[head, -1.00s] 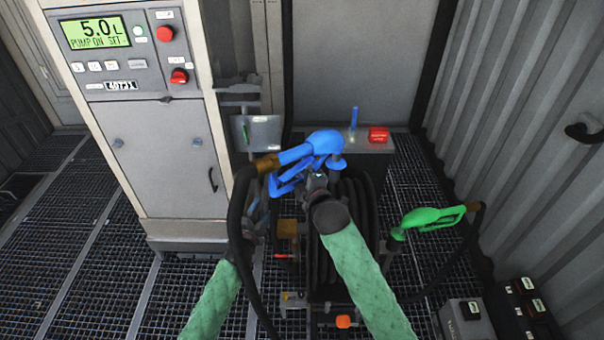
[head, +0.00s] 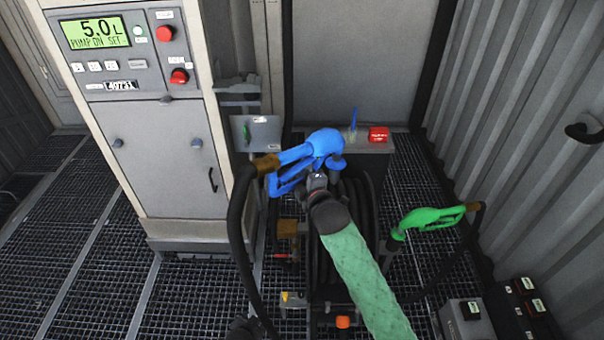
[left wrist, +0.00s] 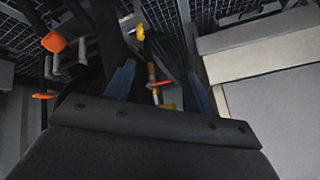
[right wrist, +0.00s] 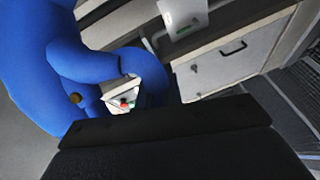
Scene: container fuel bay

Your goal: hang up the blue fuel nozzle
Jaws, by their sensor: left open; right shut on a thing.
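The blue fuel nozzle (head: 325,142) is held up in the middle of the head view, and its blue body fills the left of the right wrist view (right wrist: 60,70). My right gripper (head: 318,180) is shut on it from below. A brown fitting (head: 266,164) joins its left end to a black hose (head: 237,220) that hangs down. A grey bracket plate with a green mark (head: 262,132) sits beside the pump cabinet, just behind and left of the nozzle. My left gripper (left wrist: 160,90) is open and empty in the left wrist view; only dark arm parts show at the head view's bottom edge.
The pump cabinet (head: 165,165) with a 5.0 L display stands at left. A green nozzle (head: 432,217) is at right. A coiled black hose (head: 355,205) and brass valve (head: 288,228) lie below. A grey box with a red item (head: 378,134) stands behind. Black canisters (head: 525,308) are front right.

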